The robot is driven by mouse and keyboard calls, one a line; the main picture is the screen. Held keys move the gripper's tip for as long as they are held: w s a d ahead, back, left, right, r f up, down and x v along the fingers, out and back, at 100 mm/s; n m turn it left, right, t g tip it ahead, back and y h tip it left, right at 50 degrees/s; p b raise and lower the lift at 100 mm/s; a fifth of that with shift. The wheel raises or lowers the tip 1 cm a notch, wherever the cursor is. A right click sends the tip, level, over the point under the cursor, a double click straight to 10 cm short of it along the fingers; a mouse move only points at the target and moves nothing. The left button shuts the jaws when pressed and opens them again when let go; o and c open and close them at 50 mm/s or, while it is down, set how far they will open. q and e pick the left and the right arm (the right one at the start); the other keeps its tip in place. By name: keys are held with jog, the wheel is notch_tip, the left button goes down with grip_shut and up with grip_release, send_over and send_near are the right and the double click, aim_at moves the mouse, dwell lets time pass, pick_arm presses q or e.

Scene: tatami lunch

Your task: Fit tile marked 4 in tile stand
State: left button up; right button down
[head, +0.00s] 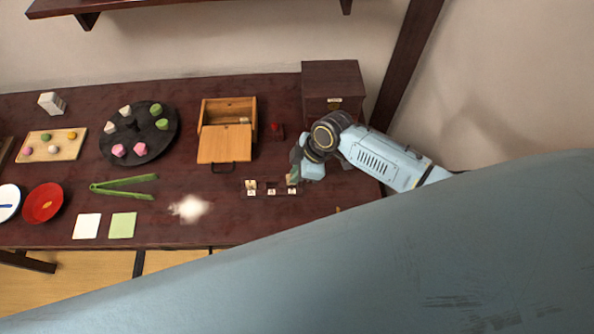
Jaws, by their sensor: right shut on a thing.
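The tile stand (271,193) is a small dark piece on the table's right part, with several little white markings along its front. A small pale tile (251,184) stands upright at its left end. My right gripper (293,179) is over the stand's right end, pointing down, shut on a small tile with a greenish side. The gripper mostly hides this tile, and its number is too small to read. I cannot tell whether the held tile touches the stand. My left gripper is not in view.
An open wooden box (225,144) stands left of the stand, and a dark drawer box (332,82) behind my right gripper. Green tongs (124,187), a black round tray (112,141) and a red bowl (43,203) lie farther left. My large arm link covers the front right.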

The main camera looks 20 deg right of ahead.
jog(key=shift+d, duration=0.1)
jog(key=shift+f+b, duration=0.95)
jog(key=shift+f, duration=0.4)
dwell(0.5)
jog(key=c, duration=1.4)
grip_release()
jog(key=shift+r, duration=0.15)
jog(key=p+v, duration=0.2)
jog(key=v, duration=1.1)
jog(key=shift+d, duration=0.1)
